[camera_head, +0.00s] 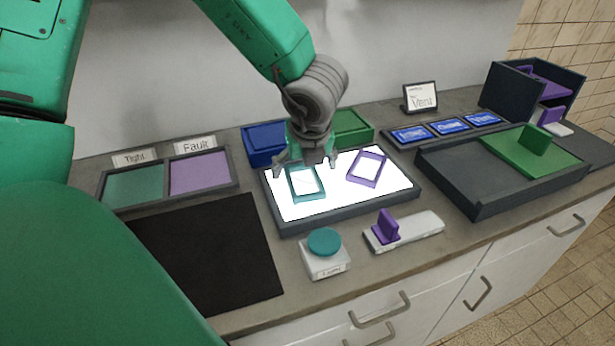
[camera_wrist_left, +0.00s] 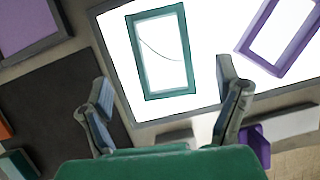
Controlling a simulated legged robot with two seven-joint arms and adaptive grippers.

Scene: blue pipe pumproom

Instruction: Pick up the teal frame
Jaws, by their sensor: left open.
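The teal frame (camera_head: 306,182) is a rectangular ring lying on the lit white panel (camera_head: 295,211), on its left half. A thin dark curved line shows inside the frame in the left wrist view (camera_wrist_left: 161,96). My left gripper (camera_head: 306,163) is open and empty, above the far end of the teal frame in the head view. In the left wrist view its two fingers (camera_wrist_left: 165,105) are spread wide, with the frame ahead of and between them. The gap in height cannot be told exactly. My right gripper is not in view.
A purple frame (camera_head: 367,169) lies on the panel's right half. A teal round button (camera_head: 324,241) on a white box and a purple-handled slider (camera_head: 403,232) stand in front. Blue (camera_head: 264,146) and green (camera_head: 354,127) bins stand behind. A black mat (camera_head: 212,252) lies clear at left.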

